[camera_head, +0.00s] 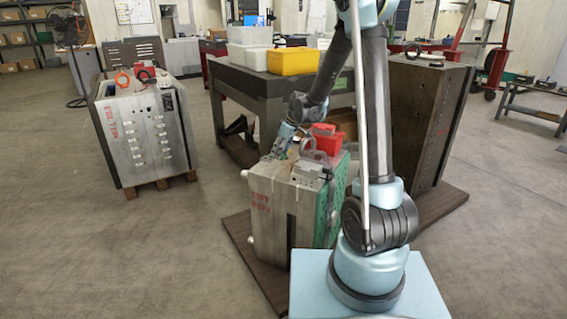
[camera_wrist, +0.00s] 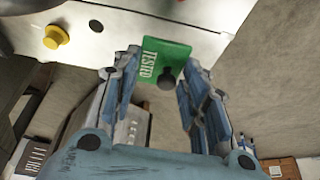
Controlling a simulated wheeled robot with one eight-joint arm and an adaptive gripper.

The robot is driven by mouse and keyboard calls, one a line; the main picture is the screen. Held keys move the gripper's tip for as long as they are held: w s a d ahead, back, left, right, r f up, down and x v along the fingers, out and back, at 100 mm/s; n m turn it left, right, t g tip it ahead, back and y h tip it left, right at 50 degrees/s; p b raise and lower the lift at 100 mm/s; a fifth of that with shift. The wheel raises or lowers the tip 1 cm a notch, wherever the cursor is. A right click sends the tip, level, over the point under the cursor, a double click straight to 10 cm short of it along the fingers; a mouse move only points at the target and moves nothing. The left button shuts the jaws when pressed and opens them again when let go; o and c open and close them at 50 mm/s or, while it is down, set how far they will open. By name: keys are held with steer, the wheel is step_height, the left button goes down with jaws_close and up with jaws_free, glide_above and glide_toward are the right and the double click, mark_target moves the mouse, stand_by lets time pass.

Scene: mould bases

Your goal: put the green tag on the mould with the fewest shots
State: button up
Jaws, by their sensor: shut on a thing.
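The green tag (camera_wrist: 152,58), marked TESTED, is between the fingertips of my gripper (camera_wrist: 162,62) in the wrist view. My gripper is shut on it, beside a grey metal face (camera_wrist: 105,20); whether the tag touches that face I cannot tell. In the head view my gripper (camera_head: 281,143) is at the upper back left of the middle mould (camera_head: 268,215), which has red stencilled marks and a green side. A grey mould (camera_head: 145,135) stands at left and a dark brown mould (camera_head: 425,115) at right. No shot counts are readable.
A yellow bin (camera_head: 292,62) and white bins stand on a dark table (camera_head: 235,82) behind the middle mould. Red parts (camera_head: 325,140) sit on top of that mould. A yellow knob (camera_wrist: 56,36) sticks out in the wrist view.

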mark_target(282, 157)
steer(key=shift+s+a+f, duration=0.1)
steer(key=shift+a+f, duration=0.05)
steer(key=shift+f, duration=2.65)
steer(key=o, duration=1)
